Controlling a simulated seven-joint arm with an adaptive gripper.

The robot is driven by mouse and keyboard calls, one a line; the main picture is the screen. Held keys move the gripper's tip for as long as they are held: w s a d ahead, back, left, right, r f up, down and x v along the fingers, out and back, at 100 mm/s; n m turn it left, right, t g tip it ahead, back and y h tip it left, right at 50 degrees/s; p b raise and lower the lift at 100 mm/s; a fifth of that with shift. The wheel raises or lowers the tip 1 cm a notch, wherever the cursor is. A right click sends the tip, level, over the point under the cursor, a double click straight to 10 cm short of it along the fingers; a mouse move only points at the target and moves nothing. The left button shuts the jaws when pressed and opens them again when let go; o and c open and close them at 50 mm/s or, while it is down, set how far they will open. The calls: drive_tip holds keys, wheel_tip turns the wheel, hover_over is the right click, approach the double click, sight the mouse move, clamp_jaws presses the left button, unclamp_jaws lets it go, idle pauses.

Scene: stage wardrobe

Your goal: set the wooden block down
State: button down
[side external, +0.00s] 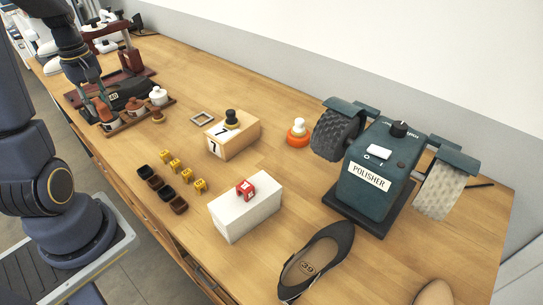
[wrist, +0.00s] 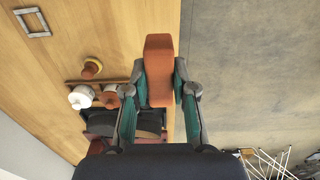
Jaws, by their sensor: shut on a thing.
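My gripper (wrist: 160,92) is shut on the wooden block (wrist: 158,62), an orange-brown, long piece held between the two teal-sided fingers in the wrist view. The block's far end points away from the gripper, close beside the table's edge in that view. In the side external view my gripper (side external: 98,108) is at the far left end of the table, over or beside a rack with jars. The block is small and partly hidden there, and I cannot tell whether it touches anything below.
A tray with lidded jars (side external: 158,96) stands close to my gripper. A small square frame (side external: 202,118), a box marked 7 (side external: 240,140), a white box (side external: 245,212), dark cups (side external: 162,190), and a polisher (side external: 370,180) stand farther right.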

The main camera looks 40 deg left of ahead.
drive_tip(key=f, duration=0.3)
drive_tip(key=shift+w+a, duration=0.2)
drive_tip(key=w+a+f, duration=0.4)
drive_tip(key=w+a, duration=0.2)
hover_over(141, 130)
wheel_tip(141, 130, down, 6)
drive_tip(key=shift+s+d+r, duration=0.1)
drive_tip(key=shift+s, duration=0.05)
drive_tip(key=shift+f, duration=1.6)
drive_tip(key=shift+f, duration=0.15)
drive_tip(key=c, duration=0.9)
unclamp_jaws()
drive_tip(key=shift+c, duration=0.2)
